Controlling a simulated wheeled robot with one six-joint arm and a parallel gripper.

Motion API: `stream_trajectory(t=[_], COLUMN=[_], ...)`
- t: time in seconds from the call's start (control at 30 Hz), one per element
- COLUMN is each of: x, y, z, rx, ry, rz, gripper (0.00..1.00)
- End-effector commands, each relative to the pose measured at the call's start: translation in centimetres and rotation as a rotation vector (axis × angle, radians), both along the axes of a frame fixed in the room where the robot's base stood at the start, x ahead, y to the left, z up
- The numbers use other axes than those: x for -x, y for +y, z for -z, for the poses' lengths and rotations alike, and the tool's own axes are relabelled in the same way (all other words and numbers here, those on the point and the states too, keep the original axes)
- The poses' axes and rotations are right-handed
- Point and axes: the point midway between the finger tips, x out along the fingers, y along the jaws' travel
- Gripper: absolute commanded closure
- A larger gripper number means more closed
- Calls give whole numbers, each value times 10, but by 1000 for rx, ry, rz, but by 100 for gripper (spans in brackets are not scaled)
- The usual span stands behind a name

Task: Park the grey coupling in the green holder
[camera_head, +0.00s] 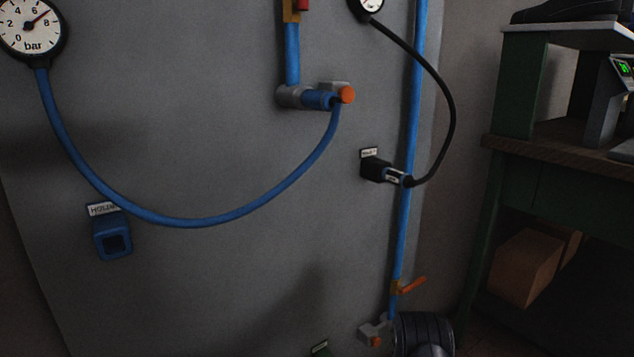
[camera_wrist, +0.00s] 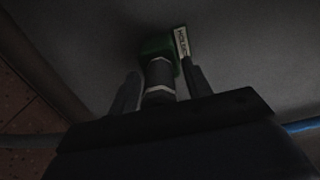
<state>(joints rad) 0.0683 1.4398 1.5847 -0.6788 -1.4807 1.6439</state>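The green holder (camera_wrist: 151,47) shows at the top middle of the wrist view, on the grey panel beside a white label. The grey coupling (camera_wrist: 159,73) is at the holder's mouth, its front end hidden there; I cannot tell how deep it sits. My gripper (camera_wrist: 163,80) has one finger on each side of the coupling, with a narrow dark gap on both sides, so it looks open around it. In the head view only the label at the holder (camera_head: 320,348) shows at the bottom edge; the coupling and the fingers are out of sight there.
A blue hose (camera_head: 200,221) hangs from the pressure gauge (camera_head: 33,28) to an upper outlet with an orange button. An empty blue holder (camera_head: 113,238) is at left. A black plug (camera_head: 384,170) sits in another holder. A lower outlet (camera_head: 371,333) is at the bottom. A green workbench (camera_head: 530,145) stands right.

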Motion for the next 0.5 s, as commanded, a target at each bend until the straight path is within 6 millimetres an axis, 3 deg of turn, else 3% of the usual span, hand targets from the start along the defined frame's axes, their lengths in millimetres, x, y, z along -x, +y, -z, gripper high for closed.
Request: stream_trajectory(t=[0.33, 0.5], x=[3, 21], y=[-2, -16], z=[0, -2], rx=[0, 0], ry=[2, 5], rz=[0, 3], gripper=[48, 48])
